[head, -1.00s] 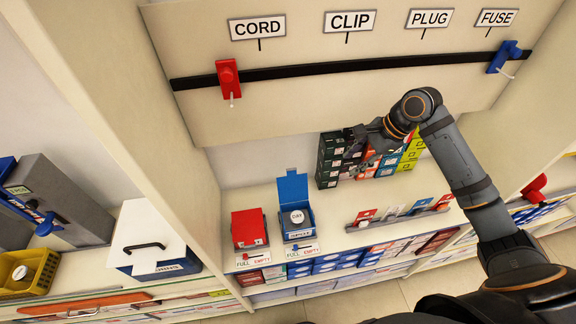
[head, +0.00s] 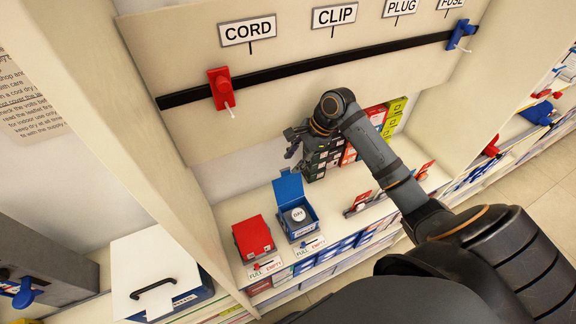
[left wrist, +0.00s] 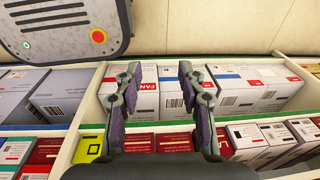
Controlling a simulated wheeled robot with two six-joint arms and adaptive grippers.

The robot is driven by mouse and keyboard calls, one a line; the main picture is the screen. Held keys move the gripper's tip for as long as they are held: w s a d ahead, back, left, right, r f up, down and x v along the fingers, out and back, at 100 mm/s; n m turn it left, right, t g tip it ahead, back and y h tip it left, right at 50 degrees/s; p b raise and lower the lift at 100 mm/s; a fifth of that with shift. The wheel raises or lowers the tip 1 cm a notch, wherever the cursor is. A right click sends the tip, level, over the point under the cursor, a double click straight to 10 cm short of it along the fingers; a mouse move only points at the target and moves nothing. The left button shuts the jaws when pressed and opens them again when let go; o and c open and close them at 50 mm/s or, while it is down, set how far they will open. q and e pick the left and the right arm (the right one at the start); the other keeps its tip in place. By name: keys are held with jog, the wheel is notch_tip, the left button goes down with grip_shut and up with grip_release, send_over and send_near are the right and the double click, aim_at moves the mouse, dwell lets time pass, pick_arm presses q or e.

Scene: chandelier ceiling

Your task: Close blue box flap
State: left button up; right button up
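The blue box (head: 300,226) stands on the shelf with its blue flap (head: 288,186) raised upright at the back. A round white item (head: 298,214) with dark lettering shows inside it. My right gripper (head: 290,143) is above and behind the raised flap, apart from it, with its fingers spread and nothing seen between them. My left gripper is outside the head view. In the left wrist view, my left gripper (left wrist: 161,82) is open and empty over shelves of cartons, and the blue box does not show there.
A closed red box (head: 252,238) stands just left of the blue box. Dark, orange and yellow cartons (head: 320,160) stand behind and right of my right gripper. The sign panel (head: 300,55) hangs above. A white-lidded box (head: 150,270) is at lower left.

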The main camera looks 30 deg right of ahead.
aim_at(287, 171)
jog(key=shift+x, duration=2.2)
jog(key=shift+d, duration=0.1)
grip_shut()
